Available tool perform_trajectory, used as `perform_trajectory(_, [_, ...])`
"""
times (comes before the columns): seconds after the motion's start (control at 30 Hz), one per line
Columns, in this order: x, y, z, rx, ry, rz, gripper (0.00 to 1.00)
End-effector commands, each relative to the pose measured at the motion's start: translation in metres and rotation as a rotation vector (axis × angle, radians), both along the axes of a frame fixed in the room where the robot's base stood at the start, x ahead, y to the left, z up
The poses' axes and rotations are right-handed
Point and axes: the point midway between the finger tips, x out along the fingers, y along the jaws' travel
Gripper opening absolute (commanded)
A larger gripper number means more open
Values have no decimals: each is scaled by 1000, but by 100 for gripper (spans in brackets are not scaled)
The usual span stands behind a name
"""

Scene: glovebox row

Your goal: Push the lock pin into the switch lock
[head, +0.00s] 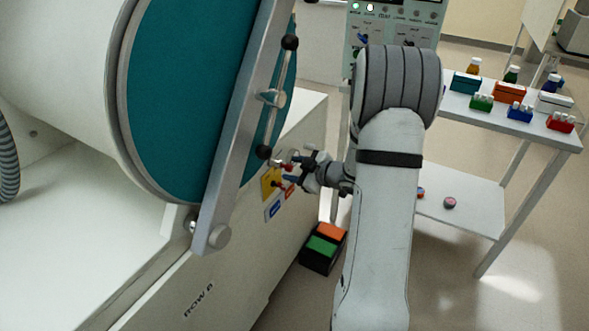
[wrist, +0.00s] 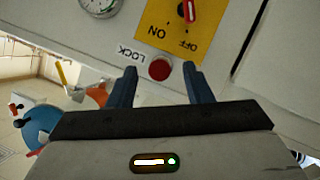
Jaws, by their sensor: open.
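The lock pin (wrist: 160,68) shows as a round red head beside the word LOCK in the wrist view. Its shaft is hidden behind the head. The yellow switch plate (wrist: 165,32), marked ON and OFF, carries a red switch handle (wrist: 190,10) near the OFF mark. My gripper (wrist: 160,73) is open, with one blue finger on each side of the red head and visible gaps to both. In the head view my gripper (head: 291,168) is at the cabinet's side wall, close to the yellow plate (head: 268,184). I cannot tell how deep the pin sits.
A round gauge (wrist: 98,5) is on the panel beside the plate. A teal round door (head: 185,90) with a grey bar (head: 240,130) stands left of my gripper. A black box with green and orange tops (head: 322,247) is on the floor below. A table with coloured boxes (head: 555,135) stands right.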

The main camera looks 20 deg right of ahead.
Motion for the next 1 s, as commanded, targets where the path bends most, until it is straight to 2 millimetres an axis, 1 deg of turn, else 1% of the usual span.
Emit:
perform_trajectory(0.17, [-19, -11, 10, 0, -1, -4, 46])
perform_trajectory(0.33, [-45, -22, 21, -1, 0, -3, 46])
perform_trajectory(0.5, [-60, -29, 27, 0, -1, -2, 46])
perform_trajectory(0.63, [-64, -30, 28, 0, 0, 0, 46])
perform_trajectory(1.0, [-64, -30, 28, 0, 0, 0, 46])
